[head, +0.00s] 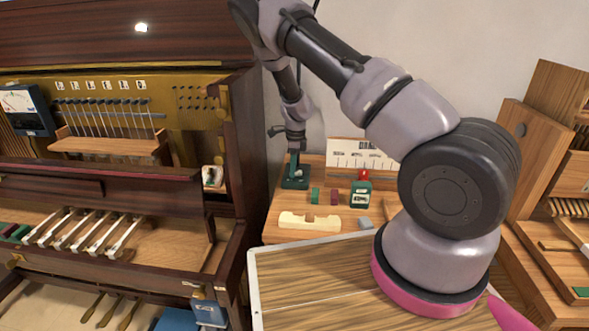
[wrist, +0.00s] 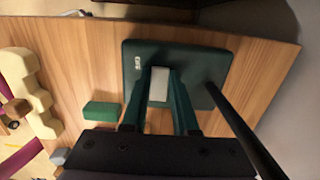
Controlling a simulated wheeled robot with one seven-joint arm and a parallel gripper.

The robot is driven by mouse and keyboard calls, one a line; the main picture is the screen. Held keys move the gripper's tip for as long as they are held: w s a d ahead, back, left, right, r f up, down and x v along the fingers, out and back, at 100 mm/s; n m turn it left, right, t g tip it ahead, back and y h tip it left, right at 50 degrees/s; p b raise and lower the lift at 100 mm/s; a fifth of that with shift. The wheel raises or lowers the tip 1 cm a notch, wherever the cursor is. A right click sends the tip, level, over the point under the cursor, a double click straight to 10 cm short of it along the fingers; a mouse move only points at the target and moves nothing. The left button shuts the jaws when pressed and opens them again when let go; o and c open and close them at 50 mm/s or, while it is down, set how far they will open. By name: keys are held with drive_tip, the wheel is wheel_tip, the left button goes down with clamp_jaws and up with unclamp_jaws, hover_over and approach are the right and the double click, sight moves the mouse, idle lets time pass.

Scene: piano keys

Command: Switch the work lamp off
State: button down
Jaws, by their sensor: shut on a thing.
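The work lamp's dark green base (wrist: 140,55) lies on the wooden bench top in the wrist view. Its black stem (wrist: 243,128) rises at the right side of the base. A pale switch (wrist: 159,75) sits on the base. My gripper (wrist: 159,98) is over the base, its two green fingers on either side of the switch and shut on it. In the head view the base (head: 295,183) stands at the bench's back left, with my gripper (head: 296,163) pointing down at it. I cannot tell whether the lamp is lit.
A green block (wrist: 101,110) lies close to my left finger. A cream wooden piece (head: 309,222), a dark red block (head: 334,197) and a green box with a red top (head: 361,193) stand nearby. The piano (head: 232,150) is on the left.

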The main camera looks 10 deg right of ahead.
idle(0.3)
drive_tip(key=c, duration=0.7)
unclamp_jaws()
wheel_tip(320, 180, up, 11)
drive_tip(key=shift+d+f, duration=0.15)
